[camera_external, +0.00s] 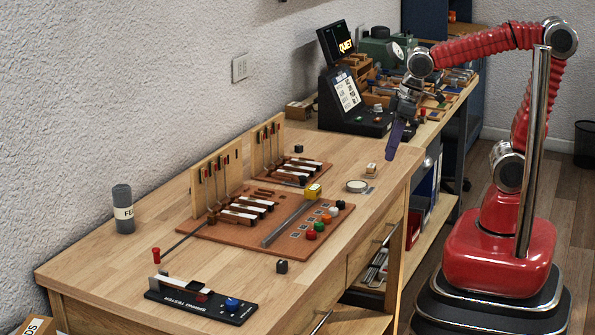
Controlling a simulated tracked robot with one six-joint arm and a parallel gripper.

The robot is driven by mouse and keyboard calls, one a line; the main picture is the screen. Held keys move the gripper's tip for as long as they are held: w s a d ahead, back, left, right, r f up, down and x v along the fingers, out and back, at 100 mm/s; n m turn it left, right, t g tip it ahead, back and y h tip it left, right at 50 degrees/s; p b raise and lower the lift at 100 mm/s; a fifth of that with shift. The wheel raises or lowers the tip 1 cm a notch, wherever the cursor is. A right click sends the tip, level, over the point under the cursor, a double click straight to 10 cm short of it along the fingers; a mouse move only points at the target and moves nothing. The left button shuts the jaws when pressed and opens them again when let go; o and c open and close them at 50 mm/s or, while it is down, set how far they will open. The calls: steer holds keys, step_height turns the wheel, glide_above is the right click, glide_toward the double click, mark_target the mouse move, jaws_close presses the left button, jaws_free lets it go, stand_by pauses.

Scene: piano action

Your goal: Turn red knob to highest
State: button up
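A round red knob (311,235) sits at the near end of a row of coloured knobs on the brown board (215,232). Its pointer or setting is too small to read. My gripper (391,150) hangs from the red arm above the right edge of the bench, fingers pointing down. It is well up and to the right of the red knob, apart from it. The fingers look like one dark bluish shape, so I cannot tell whether they are open.
Green (319,227), orange (326,218), white and black knobs adjoin the red one. A metal rail (289,222) lies left of them. A spring tester (201,299) with a blue knob is in front. A screen reading "QUIET" (336,42) stands behind.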

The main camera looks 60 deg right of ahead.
steer(key=w+a+f+n+g, duration=0.1)
steer(key=w+a+n, duration=0.2)
steer(key=a, duration=0.2)
steer(key=w+a+n+g, duration=0.1)
steer(key=w+a+n, duration=0.2)
steer(key=a, duration=0.2)
steer(key=n+g, duration=0.1)
steer(key=n, duration=2.1)
glide_above(311, 231)
steer(key=shift+r+h, duration=0.2)
steer(key=shift+h, duration=0.2)
steer(key=shift+f, duration=0.1)
step_height(311, 231, down, 14)
steer(key=shift+r, duration=0.15)
